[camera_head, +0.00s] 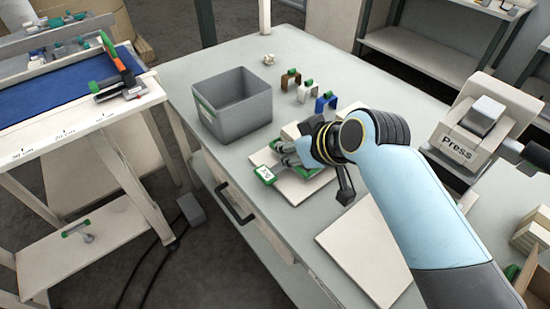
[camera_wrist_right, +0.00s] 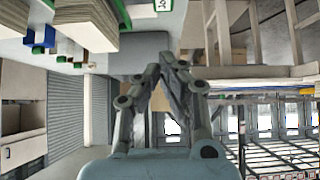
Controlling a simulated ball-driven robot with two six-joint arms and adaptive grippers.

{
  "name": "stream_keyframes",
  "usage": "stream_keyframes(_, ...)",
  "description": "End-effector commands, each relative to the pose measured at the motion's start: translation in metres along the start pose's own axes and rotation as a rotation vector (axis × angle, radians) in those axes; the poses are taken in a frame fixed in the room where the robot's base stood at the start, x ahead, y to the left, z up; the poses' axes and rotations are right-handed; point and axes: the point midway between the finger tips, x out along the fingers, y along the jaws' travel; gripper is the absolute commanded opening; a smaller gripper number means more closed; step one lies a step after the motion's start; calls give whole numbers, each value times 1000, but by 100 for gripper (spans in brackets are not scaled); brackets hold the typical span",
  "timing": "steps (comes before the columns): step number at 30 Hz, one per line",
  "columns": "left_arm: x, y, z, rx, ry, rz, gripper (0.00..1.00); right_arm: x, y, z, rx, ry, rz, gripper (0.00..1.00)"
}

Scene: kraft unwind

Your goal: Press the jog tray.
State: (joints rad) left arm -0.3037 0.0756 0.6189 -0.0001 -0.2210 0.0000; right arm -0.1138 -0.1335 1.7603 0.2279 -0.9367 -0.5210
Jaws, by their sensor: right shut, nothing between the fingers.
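The jog tray (camera_head: 308,188) is a pale board with green parts on the grey worktable, partly hidden behind my right gripper and arm. A green block with a white label (camera_head: 267,175) sits at its left edge. Part of a green-edged label also shows at the top of the right wrist view (camera_wrist_right: 163,5). My right gripper (camera_head: 279,147) is over the tray's back left part, its fingers together and empty. Its fingertips also meet in the right wrist view (camera_wrist_right: 172,60). I cannot tell whether they touch the tray. My left gripper is not in view.
A grey bin (camera_head: 238,118) stands behind and left of the tray. Several small brown, white and blue brackets (camera_head: 307,92) stand behind it. A pale sheet (camera_head: 365,250) lies in front, partly under my arm. A device marked Press (camera_head: 462,147) is at right.

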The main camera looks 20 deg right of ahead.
Motion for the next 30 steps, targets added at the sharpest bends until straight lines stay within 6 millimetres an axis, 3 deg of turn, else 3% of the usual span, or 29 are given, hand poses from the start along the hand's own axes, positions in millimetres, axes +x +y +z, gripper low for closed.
stream_keyframes(5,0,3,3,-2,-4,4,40,24,0,0,1,-1,-2,0)
stream_keyframes(12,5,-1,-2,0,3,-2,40,77,0,0,-1,0,-1,0)
stream_keyframes(17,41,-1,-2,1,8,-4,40,104,0,5,0,1,-1,0)
stream_keyframes(24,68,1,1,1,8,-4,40,121,0,24,0,0,0,0)
stream_keyframes(30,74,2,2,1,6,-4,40,125,0,28,0,1,1,0)
